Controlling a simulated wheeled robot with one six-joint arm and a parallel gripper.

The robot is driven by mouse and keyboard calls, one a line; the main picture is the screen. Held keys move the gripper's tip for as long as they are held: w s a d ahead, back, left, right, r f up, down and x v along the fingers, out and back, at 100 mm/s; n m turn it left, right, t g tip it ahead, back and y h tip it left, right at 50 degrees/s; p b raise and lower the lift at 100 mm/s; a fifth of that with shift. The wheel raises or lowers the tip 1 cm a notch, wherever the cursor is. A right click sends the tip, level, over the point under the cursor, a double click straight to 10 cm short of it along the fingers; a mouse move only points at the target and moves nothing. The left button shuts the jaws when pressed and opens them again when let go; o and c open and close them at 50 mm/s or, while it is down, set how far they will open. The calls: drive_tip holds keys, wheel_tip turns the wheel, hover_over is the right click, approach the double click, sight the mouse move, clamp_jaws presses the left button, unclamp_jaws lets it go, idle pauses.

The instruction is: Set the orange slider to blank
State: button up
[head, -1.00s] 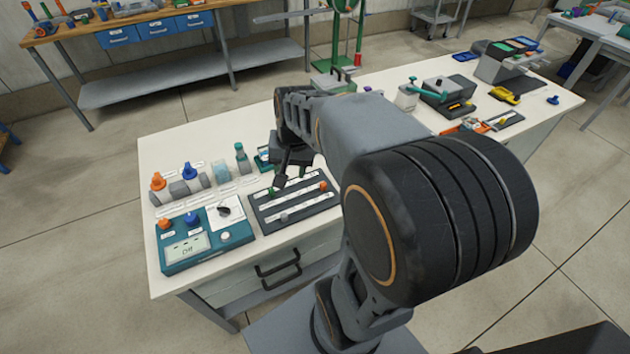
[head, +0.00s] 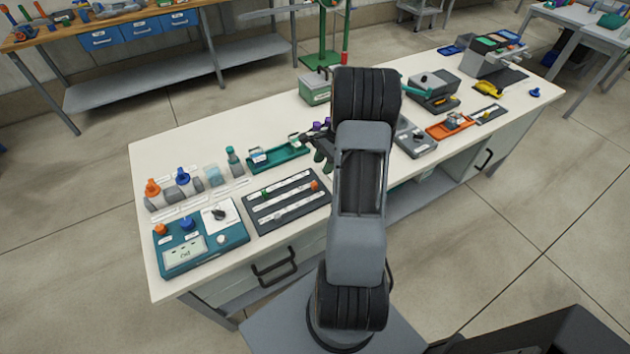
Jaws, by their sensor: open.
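The dark slider panel (head: 291,213) lies on the white bench, with several pale slotted tracks. The orange slider (head: 315,185) sits at the right end of the middle track. A green slider (head: 264,193) sits near the left end of the far track. The track labels are too small to read. My gripper (head: 321,153) is open, beyond and slightly right of the panel, apart from the orange slider. My arm partly hides it, and its fingers are hard to make out.
A teal control box (head: 201,243) with a display and knobs stands left of the panel. Orange-topped (head: 152,188) and blue-topped (head: 182,176) bottles stand behind it. A green tray (head: 278,157) lies behind the panel. A grey device (head: 414,138) stands right of my arm.

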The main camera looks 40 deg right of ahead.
sight(314, 183)
drive_tip(key=x, duration=0.8)
drive_tip(key=shift+f+p, duration=0.15)
drive_tip(key=shift+p, duration=0.2)
drive_tip(key=shift+c, duration=0.4)
clamp_jaws()
